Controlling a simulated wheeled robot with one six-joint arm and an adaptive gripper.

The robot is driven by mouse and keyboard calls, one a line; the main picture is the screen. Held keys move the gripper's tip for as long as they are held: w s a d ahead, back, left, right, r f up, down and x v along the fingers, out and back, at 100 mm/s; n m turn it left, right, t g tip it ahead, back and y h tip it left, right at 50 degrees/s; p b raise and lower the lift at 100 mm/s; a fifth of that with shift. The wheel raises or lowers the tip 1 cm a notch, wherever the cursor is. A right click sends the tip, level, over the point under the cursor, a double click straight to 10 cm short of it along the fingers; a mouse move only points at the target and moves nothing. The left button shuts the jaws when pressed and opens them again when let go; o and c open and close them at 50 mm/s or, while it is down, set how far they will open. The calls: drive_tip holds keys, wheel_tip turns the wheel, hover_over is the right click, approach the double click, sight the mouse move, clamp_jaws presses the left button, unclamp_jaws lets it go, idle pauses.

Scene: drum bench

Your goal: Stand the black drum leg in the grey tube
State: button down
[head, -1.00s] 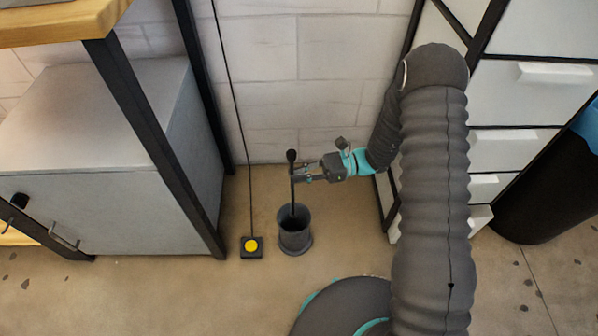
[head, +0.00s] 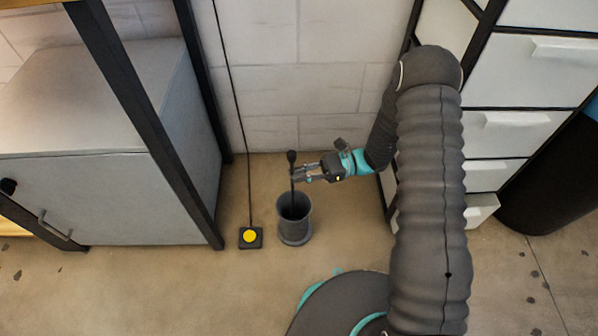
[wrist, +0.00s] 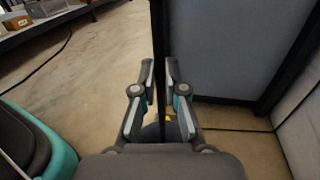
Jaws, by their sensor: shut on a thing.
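The black drum leg (head: 293,183) is a thin dark rod with a rounded knob at its top. It stands close to upright, and its lower end passes behind the near rim of the grey tube (head: 295,229), so its tip is hidden. The tube stands upright on the floor, on a wider foot. My gripper (head: 297,175) is shut on the leg below the knob, above the tube's mouth. In the wrist view the leg (wrist: 159,45) runs between the fingertips (wrist: 160,77). Part of the tube (wrist: 151,133) shows behind the fingers.
A black box with a yellow button (head: 250,237) sits on the floor just left of the tube, with a cable running up the wall. A grey cabinet (head: 95,190) stands left. White drawers (head: 510,130) and a dark bin (head: 550,185) stand right. Floor in front is clear.

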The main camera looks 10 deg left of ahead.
drive_tip(key=shift+f+b, duration=1.3)
drive_tip(key=shift+f, duration=0.9)
drive_tip(key=c, duration=1.2)
unclamp_jaws()
drive_tip(key=shift+o, duration=0.2)
drive_tip(key=shift+d, duration=0.1)
drive_tip(key=v, duration=0.7)
drive_tip(key=shift+d, duration=0.15)
drive_tip(key=shift+w, duration=0.1)
drive_tip(key=shift+f, duration=0.1)
